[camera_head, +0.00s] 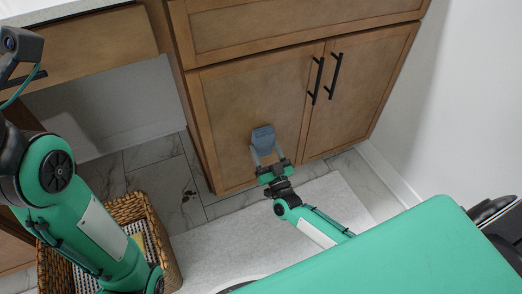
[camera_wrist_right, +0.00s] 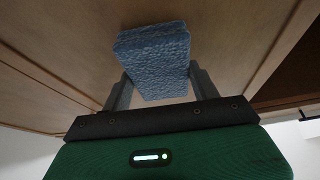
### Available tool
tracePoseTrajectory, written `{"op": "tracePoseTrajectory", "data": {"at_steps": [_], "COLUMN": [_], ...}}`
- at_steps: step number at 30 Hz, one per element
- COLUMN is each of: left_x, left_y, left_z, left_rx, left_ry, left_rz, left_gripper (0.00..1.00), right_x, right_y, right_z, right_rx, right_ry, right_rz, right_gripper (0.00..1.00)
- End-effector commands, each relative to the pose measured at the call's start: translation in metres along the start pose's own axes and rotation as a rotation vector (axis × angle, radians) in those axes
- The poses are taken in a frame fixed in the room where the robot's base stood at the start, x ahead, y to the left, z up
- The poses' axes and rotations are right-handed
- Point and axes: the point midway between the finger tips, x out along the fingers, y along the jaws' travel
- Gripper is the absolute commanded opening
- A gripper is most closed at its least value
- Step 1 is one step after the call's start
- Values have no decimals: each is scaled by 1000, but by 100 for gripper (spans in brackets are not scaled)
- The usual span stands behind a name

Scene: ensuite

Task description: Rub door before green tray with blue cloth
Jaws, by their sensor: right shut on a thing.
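The blue cloth (camera_head: 263,138), a small thick blue-grey pad, is held in my right gripper (camera_head: 267,157). In the right wrist view the cloth (camera_wrist_right: 154,58) sits between the two grey fingers of the gripper (camera_wrist_right: 160,88), which is shut on it. The cloth is at the left wooden cabinet door (camera_head: 232,112), over its lower right part; I cannot tell whether it touches the panel. The door is closed. My left arm is in view at the left, but its gripper is not. I see no green tray.
The right cabinet door (camera_head: 372,80) and two black handles (camera_head: 318,80) are beside the left door. A wicker basket (camera_head: 150,225) stands on the floor at lower left. A pale mat (camera_head: 215,242) lies before the cabinet. A white wall (camera_head: 465,110) closes the right side.

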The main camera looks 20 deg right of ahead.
Motion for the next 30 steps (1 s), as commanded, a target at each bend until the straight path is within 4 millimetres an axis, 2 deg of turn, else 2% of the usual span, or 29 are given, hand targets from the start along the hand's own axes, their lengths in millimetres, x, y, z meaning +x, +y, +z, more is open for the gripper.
{"op": "tracePoseTrajectory", "data": {"at_steps": [7,16,25,30], "left_x": [5,12,13,16], "left_y": [0,-1,-1,-1], "left_z": [2,3,4,4], "left_rx": [0,0,0,0], "left_ry": [0,0,0,0], "left_rz": [0,0,0,0], "left_gripper": [36,36,36,36], "right_x": [0,-3,-4,-3], "right_y": [-5,-32,-44,-58], "right_z": [-2,0,2,3], "right_rx": [1,1,2,2], "right_ry": [1,0,1,0], "right_rz": [1,1,1,1], "right_gripper": [43,43,43,43]}}
